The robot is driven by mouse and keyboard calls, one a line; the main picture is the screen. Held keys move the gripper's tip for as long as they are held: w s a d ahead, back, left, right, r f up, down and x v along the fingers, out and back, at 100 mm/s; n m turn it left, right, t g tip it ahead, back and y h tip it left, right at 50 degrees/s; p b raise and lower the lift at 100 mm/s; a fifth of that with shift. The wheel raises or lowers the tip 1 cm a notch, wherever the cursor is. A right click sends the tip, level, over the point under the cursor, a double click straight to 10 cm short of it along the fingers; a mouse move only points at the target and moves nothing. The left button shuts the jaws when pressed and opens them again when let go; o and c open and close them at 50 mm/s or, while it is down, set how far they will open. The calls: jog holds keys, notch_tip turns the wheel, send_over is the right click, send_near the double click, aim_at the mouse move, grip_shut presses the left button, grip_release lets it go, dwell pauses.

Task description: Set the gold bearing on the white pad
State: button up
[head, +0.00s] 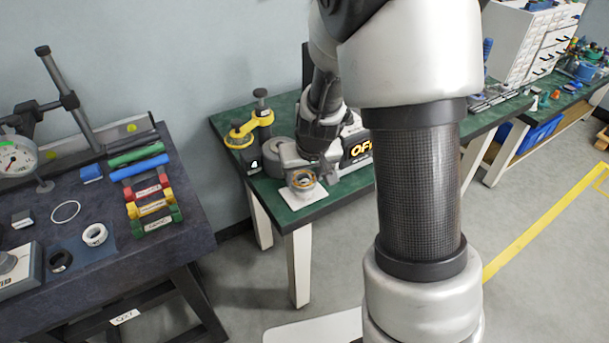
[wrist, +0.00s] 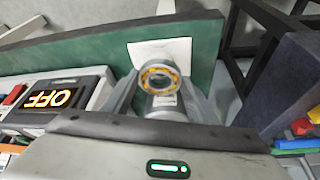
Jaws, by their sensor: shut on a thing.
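The gold bearing (head: 303,179) is a ring with a gold face and a silvery rim. It also shows in the wrist view (wrist: 160,77), tilted between the two fingers. My gripper (wrist: 160,88) is shut on it. The white pad (head: 296,200) lies flat near the front corner of the green bench. In the head view the bearing appears over the pad, and in the wrist view the pad (wrist: 178,48) shows behind it. I cannot tell whether the bearing touches the pad.
A device with a lit "OFF" display (head: 361,150) stands beside my gripper. A yellow and black fixture (head: 250,128) stands on the green bench (head: 345,189). The dark table (head: 150,258) at the left holds a dial gauge, rings and coloured blocks.

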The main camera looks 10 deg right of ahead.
jog(key=shift+f+b, duration=0.55)
jog(key=shift+b, duration=0.05)
dwell(0.4)
jog(key=o, duration=1.5)
jog(key=shift+c, duration=0.2)
notch_tip(320, 180, up, 8)
jog(key=p, duration=0.6)
